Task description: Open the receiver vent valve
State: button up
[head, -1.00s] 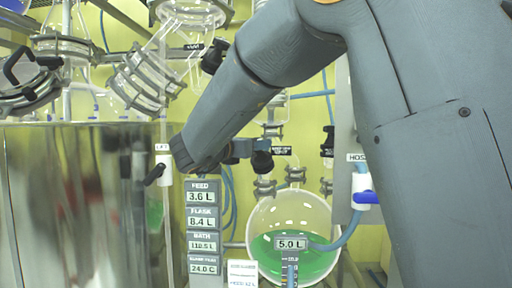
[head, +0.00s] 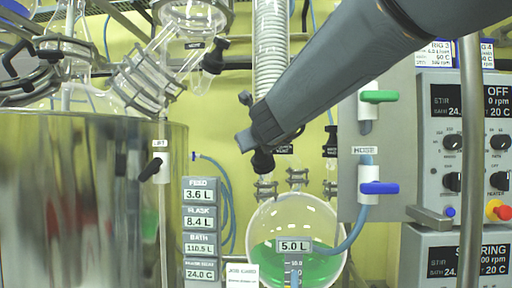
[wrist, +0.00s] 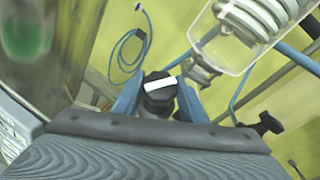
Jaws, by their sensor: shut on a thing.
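The receiver vent valve shows as a black knob (head: 263,161) above the round receiver flask (head: 297,222), which holds green liquid. A label (head: 284,150) beside the knob is partly hidden by my arm. In the wrist view the black knob (wrist: 159,98) carries a white stripe and sits between the two blue fingers. My gripper (wrist: 158,96) is shut on this knob. In the head view my gripper (head: 252,142) reaches it from the upper right, and the fingertips are mostly hidden.
A panel to the right bears a green handle (head: 379,96) and a blue handle (head: 379,188). Control boxes (head: 465,130) stand farther right. A large metal vessel (head: 80,205) fills the left. A coiled glass condenser (head: 271,50) rises behind my arm.

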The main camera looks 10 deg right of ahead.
jog(key=n+g+y, duration=0.1)
jog(key=n+y, duration=0.1)
jog(key=n+g+y, duration=0.1)
jog(key=n+y, duration=0.1)
jog(key=n, duration=0.1)
jog(key=shift+d+r+p, duration=0.15)
jog(key=shift+r+p, duration=0.05)
jog(key=shift+p, duration=0.15)
jog(key=n+g+y+p, duration=0.2)
jog(key=n+p, duration=0.1)
jog(key=shift+n+g+y+p, duration=0.4)
jog(key=shift+n+y+p, duration=0.05)
jog(key=shift+n+y, duration=0.05)
jog(key=shift+f, duration=0.1)
jog(key=o, duration=1.1)
jog(key=shift+c, duration=0.2)
jog(key=shift+s, duration=0.1)
jog(key=v, duration=0.7)
jog(key=shift+s, duration=0.25)
